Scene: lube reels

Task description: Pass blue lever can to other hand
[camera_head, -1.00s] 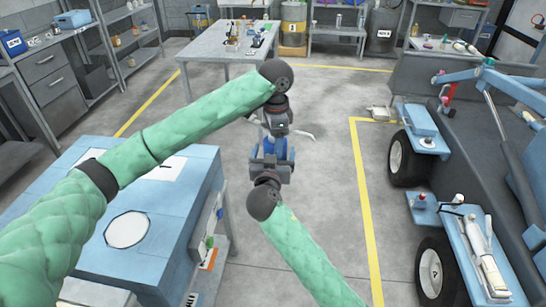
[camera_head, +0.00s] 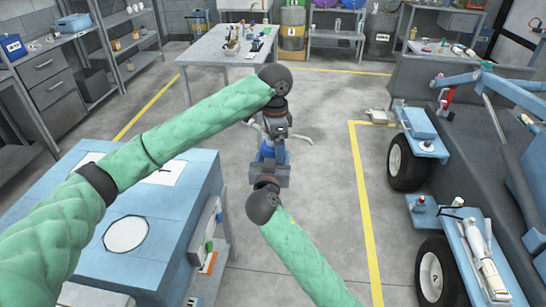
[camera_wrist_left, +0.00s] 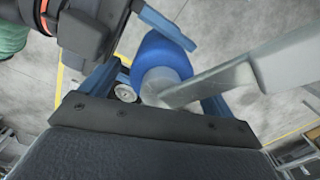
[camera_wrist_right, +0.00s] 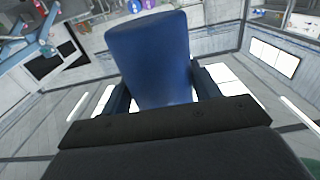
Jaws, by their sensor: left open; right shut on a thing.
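The blue lever can (camera_head: 273,151) is held in the air between my two grippers, above the open floor. My right gripper (camera_head: 268,172) is shut on it from below in the head view. In the right wrist view the blue can body (camera_wrist_right: 150,60) stands up between the fingers. My left gripper (camera_head: 276,127) is open above the can. In the left wrist view the can (camera_wrist_left: 163,52) shows its pale end and a grey metal lever or spout (camera_wrist_left: 210,83) among the left fingers. I cannot tell whether the left fingers touch it.
A blue-topped bench (camera_head: 78,247) stands at the lower left. A grey table (camera_head: 205,54) with bottles stands behind. A wheeled vehicle with tyres (camera_head: 436,275) stands at the right. The concrete floor (camera_head: 325,180) around the grippers is clear.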

